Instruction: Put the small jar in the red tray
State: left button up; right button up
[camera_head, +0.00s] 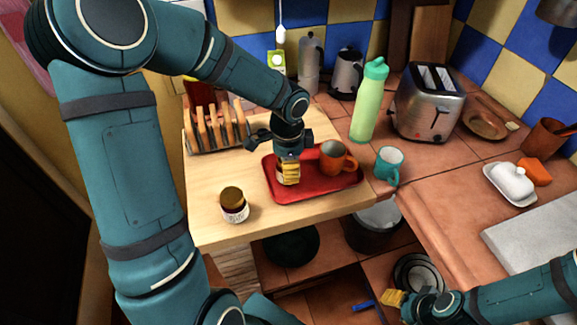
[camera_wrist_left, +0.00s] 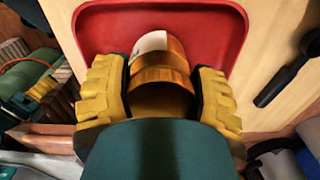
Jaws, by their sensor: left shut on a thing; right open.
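The red tray (camera_head: 315,188) lies on the pale wooden board and fills the upper part of the left wrist view (camera_wrist_left: 90,30). My left gripper (camera_head: 288,178) is over the tray's left part, its yellow fingers shut on the small jar. The jar (camera_wrist_left: 160,92) shows brown and amber between the fingertips in the wrist view, with a pale patch beyond; the fingers mostly hide it in the head view. I cannot tell whether it touches the tray. My right gripper (camera_head: 393,298) is open and empty at the lower right, low in front of the counter.
An orange mug (camera_head: 334,158) stands in the tray, right of my left gripper. Another jar (camera_head: 233,205) with a brown lid stands on the board (camera_head: 215,165), left of the tray. A teal mug (camera_head: 388,165), green bottle (camera_head: 369,105) and toast rack (camera_head: 215,130) stand nearby.

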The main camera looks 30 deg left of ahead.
pick_arm(q)
jog(key=shift+r, duration=0.1)
jog(key=shift+f, duration=0.2)
jog(key=o, duration=1.3)
jog(key=shift+c, duration=0.2)
jog(key=shift+r, duration=0.25)
notch_tip(320, 180, up, 12)
jog(key=p, duration=0.3)
jog(key=shift+s, duration=0.1)
